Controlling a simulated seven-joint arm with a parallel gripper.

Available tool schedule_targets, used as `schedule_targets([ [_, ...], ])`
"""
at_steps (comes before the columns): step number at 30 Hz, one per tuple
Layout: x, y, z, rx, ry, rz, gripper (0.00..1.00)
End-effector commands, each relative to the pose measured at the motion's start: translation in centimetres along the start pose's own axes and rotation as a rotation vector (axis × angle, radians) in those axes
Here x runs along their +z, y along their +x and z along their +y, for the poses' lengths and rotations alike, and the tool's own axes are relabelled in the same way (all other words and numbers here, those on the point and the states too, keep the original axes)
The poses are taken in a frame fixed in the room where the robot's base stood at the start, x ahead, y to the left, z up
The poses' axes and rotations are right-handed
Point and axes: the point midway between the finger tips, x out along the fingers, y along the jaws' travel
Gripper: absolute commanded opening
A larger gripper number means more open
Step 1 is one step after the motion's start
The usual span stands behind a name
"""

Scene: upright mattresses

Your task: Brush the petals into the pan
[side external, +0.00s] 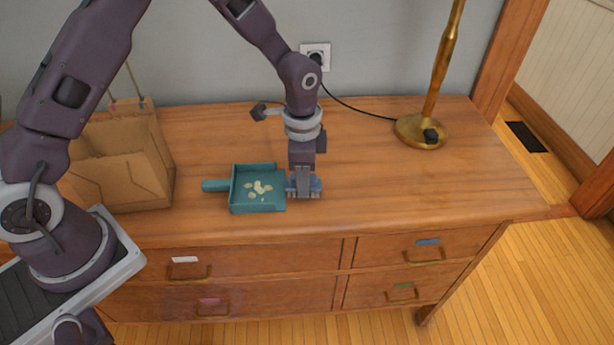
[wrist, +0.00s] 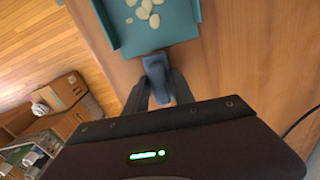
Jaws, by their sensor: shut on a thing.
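A teal dustpan (side external: 241,204) lies on the dresser top with its handle to the left. Several pale cream petals (side external: 258,188) lie inside it. The pan (wrist: 182,28) and petals (wrist: 147,10) also show at the top of the wrist view. My gripper (side external: 304,182) points down just right of the pan's open edge. It is shut on a blue-grey brush (side external: 315,187), whose low end is at or close to the wood. In the wrist view the brush (wrist: 155,70) sits between my fingers (wrist: 160,92), beside the pan's edge. Its bristles are mostly hidden.
A brown paper bag (side external: 130,165) stands left of the pan. A brass lamp (side external: 422,128) stands at the back right, its black cord running to a wall socket (side external: 317,55). The wooden dresser top (side external: 450,180) is clear to the right, with its front edge close to the pan.

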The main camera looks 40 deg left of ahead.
Motion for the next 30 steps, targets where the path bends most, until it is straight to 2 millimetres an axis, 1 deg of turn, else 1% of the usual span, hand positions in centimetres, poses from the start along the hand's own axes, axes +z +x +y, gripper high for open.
schedule_targets([
  [2,0.0,0.2,0.1,0.004,0.001,-0.009,0.0],
  [9,-1.5,0.1,-0.1,0.003,0.0,-0.006,0.0],
  [19,-0.8,-0.2,0.9,0.003,-0.001,-0.005,0.0],
  [30,-0.6,0.0,-0.9,0.003,-0.001,-0.005,0.0],
])
